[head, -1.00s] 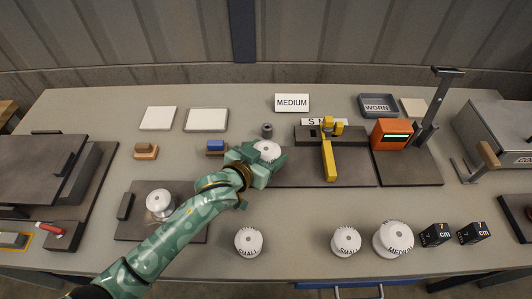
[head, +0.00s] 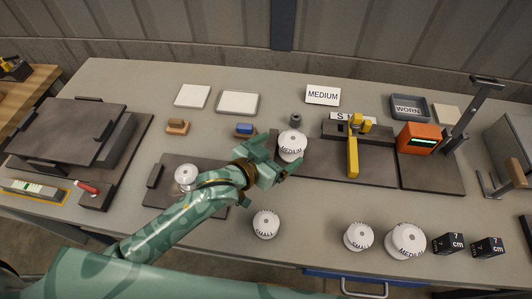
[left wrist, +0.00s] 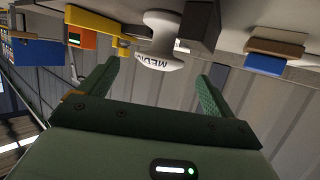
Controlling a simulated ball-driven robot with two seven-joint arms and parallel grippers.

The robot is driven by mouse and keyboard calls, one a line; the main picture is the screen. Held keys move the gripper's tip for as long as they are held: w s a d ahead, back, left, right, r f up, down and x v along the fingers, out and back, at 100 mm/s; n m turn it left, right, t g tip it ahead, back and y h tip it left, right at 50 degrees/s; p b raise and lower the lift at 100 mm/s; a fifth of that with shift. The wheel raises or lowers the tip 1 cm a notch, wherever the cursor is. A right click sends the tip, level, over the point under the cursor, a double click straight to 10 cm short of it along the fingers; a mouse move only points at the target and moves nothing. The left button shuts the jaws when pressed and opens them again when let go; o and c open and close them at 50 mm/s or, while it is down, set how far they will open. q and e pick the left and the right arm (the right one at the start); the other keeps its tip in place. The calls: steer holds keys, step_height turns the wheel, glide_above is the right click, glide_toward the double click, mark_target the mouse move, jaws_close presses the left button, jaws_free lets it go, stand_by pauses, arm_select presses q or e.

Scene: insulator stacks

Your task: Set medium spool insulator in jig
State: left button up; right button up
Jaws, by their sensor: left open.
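A white medium spool insulator (head: 291,147), its MEDIUM label facing me, stands upright at the left end of a dark plate (head: 318,165) carrying a yellow clamp (head: 353,150). It looks like the jig; how exactly the spool is seated cannot be told. My left gripper (head: 277,171) is open and empty, just in front of the spool and apart from it. In the left wrist view the spool (left wrist: 165,40) shows beyond the spread fingertips (left wrist: 155,82). Another spool marked MEDIUM (head: 406,241) stands at the front right. My right gripper is out of view.
SMALL spools (head: 265,224) (head: 358,237) stand along the front, with black cubes (head: 447,243) at their right. Another white spool (head: 186,177) sits on a dark plate at the left, beside my forearm. An orange gauge (head: 416,138) and a WORN tray (head: 408,108) are at the right.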

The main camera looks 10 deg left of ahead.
arm_select(q)
steer(key=p+v, duration=0.1)
steer(key=v, duration=0.4)
steer(key=shift+s, duration=0.1)
stand_by(0.4)
